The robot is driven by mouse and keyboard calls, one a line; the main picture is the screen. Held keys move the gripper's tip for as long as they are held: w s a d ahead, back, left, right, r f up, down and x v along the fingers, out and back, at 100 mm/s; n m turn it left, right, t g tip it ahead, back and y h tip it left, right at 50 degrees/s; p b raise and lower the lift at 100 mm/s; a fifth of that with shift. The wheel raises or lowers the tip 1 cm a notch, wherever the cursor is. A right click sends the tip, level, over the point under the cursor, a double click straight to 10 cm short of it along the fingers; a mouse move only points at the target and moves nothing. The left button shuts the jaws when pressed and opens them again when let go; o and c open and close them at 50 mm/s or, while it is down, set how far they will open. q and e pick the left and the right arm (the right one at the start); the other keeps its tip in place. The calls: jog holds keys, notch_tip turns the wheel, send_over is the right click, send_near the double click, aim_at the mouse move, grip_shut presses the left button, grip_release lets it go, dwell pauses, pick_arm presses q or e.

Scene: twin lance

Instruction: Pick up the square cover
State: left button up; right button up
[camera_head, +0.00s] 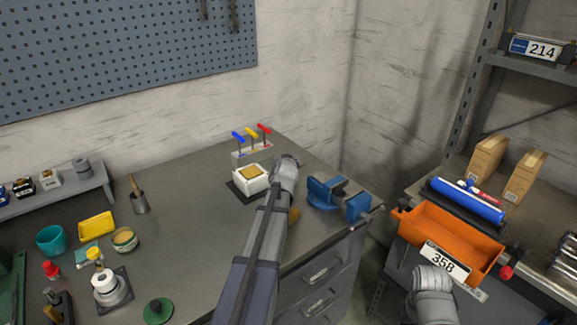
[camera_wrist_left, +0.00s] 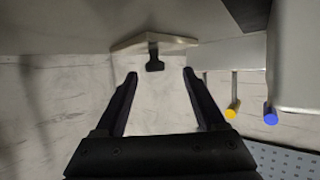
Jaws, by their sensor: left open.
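In the left wrist view, which is upside down, a thin pale cover (camera_wrist_left: 155,43) with a black knob (camera_wrist_left: 155,61) lies on the grey tabletop. My left gripper (camera_wrist_left: 158,75) is open and empty. Its two black fingers are spread to either side of the knob in the picture; I cannot tell how far off the cover is. In the head view my left gripper (camera_head: 288,160) is just right of a white box (camera_head: 252,184) with a yellowish top, and the cover is hidden there.
The white box stands on a dark mat (camera_head: 237,192). Behind it is a holder with blue, yellow and red handles (camera_head: 252,132). A blue vise (camera_head: 325,190) stands to the right. Jars and tools lie at the left. The middle of the bench (camera_head: 185,200) is clear.

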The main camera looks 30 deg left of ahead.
pick_arm(q)
jog(key=shift+w+a+f, duration=0.15)
jog(key=shift+w, duration=0.35)
jog(key=b+x, duration=0.1)
jog(key=x, duration=0.3)
jog(key=shift+w, duration=0.45)
jog(key=shift+s, duration=0.1)
grip_shut()
dwell(0.6)
